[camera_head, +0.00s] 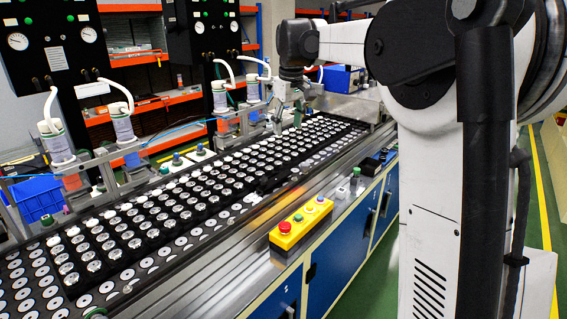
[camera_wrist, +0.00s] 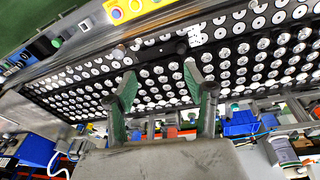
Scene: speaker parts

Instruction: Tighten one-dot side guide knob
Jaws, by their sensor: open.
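My gripper (camera_head: 287,112) is open and empty above the conveyor near its far end. In the wrist view its two green-padded fingers (camera_wrist: 160,72) stand wide apart with only the parts tray behind them. Small coloured knobs stand along the conveyor's far side, among them a blue-green one (camera_head: 176,157), another (camera_head: 200,148) and one further left (camera_head: 47,220). I cannot make out dots on any of them, so I cannot tell which is the one-dot side guide knob. The gripper is apart from these knobs.
Black trays (camera_head: 150,222) with rows of round silver speaker parts fill the conveyor. White-capped cylinders (camera_head: 122,125) with hoses stand along the far side. A yellow button box (camera_head: 301,222) sits on the near edge; it also shows in the wrist view (camera_wrist: 135,8). Blue bins (camera_head: 36,197) lie behind.

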